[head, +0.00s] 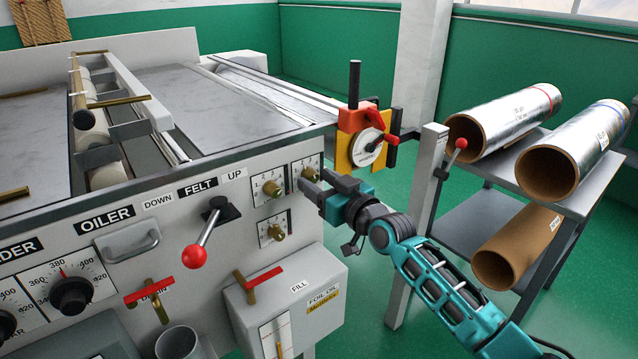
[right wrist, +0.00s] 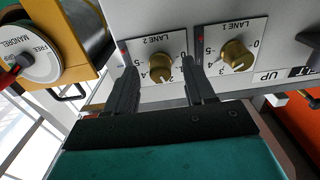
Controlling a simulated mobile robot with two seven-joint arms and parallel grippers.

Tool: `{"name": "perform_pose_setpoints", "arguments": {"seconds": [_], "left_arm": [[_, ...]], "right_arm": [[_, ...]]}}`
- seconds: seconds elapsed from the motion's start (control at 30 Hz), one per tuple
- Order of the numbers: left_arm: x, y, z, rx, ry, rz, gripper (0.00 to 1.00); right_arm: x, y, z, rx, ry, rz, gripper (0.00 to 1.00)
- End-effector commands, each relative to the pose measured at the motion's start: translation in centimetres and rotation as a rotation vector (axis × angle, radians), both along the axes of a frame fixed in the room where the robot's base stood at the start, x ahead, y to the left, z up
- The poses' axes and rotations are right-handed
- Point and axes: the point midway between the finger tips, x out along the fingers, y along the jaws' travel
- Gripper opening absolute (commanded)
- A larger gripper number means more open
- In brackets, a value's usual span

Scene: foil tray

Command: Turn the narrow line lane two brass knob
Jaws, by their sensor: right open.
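The lane two brass knob (right wrist: 161,68) sits on a white dial plate marked LANE 2, upside down in the right wrist view. In the head view this knob (head: 309,174) is the upper right one on the front panel. My right gripper (right wrist: 161,66) is open, with one fingertip on each side of the knob. I cannot tell whether either finger touches it. In the head view the right gripper (head: 307,181) reaches the panel from the right, just below the knob. My left gripper is not in view.
The lane one knob (right wrist: 237,55) is close beside one finger; it also shows in the head view (head: 272,188). A third brass knob (head: 277,232) is below. A red-ball lever (head: 205,235) and yellow mandrel unit (head: 365,150) flank the area. Foil rolls (head: 505,118) rest on a cart.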

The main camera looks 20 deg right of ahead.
Motion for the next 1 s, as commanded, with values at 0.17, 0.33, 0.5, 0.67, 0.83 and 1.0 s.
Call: {"name": "perform_pose_setpoints", "arguments": {"seconds": [0.17,0.33,0.5,0.67,0.83,1.0], "left_arm": [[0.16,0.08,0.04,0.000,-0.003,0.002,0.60],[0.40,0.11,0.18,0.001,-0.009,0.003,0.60],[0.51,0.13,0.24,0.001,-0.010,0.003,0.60],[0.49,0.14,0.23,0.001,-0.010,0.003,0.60],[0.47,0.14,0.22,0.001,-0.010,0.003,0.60],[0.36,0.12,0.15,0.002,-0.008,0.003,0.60]], "right_arm": [[0.37,0.18,-0.01,-0.001,0.000,0.001,0.54],[0.35,0.17,0.00,-0.001,0.000,0.000,0.54],[0.34,0.15,0.00,0.000,0.000,0.000,0.39],[0.33,0.15,-0.01,-0.001,0.000,0.000,0.23],[0.33,0.15,-0.01,0.000,0.000,0.000,0.07],[0.32,0.16,-0.02,0.000,0.000,0.001,0.00]]}}
